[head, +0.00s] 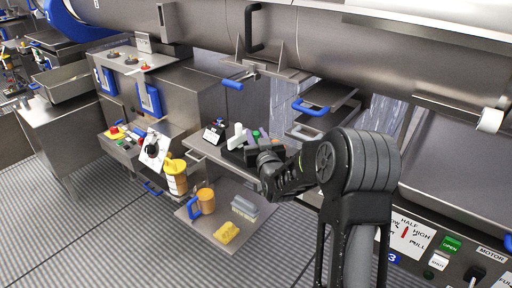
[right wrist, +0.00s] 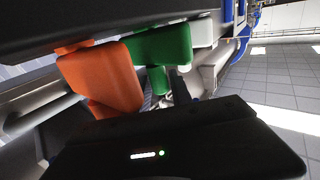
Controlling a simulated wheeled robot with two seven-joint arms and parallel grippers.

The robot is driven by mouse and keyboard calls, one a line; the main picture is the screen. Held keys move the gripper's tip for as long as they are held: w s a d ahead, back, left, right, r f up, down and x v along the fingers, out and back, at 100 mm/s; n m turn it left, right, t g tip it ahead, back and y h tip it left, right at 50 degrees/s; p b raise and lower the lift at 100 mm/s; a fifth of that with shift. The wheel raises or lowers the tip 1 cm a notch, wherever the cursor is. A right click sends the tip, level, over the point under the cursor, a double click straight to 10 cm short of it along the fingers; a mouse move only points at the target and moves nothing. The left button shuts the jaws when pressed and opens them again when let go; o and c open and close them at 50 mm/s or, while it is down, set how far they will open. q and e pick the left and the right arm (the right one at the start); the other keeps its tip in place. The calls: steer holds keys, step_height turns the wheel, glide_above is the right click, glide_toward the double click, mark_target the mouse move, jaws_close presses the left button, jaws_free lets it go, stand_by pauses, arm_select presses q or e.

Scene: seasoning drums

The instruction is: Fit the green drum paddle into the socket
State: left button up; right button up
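The green paddle (head: 256,133) shows as a small green patch at a dark holder on the small steel shelf in the head view. In the right wrist view the green paddle (right wrist: 172,50) stands beside an orange paddle (right wrist: 103,77), with a pale piece (right wrist: 203,35) behind it. My right gripper (head: 266,168) is at the near side of the holder, close to the paddles. Dark gripper parts fill the top and bottom of the right wrist view, and whether the fingers touch a paddle is hidden. I cannot make out the socket. My left gripper is out of view.
A lower shelf (head: 222,246) holds an orange mug (head: 205,196), a yellow sponge (head: 226,232) and a clear container (head: 244,208). A yellow-lidded jar (head: 176,177) stands to the left. The big steel drum (head: 345,48) spans above. A control panel is at lower right.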

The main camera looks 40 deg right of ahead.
steer(key=shift+c, duration=0.5)
jaws_close()
step_height(320, 180, up, 10)
stand_by(0.6)
steer(key=shift+r, duration=0.1)
stand_by(0.4)
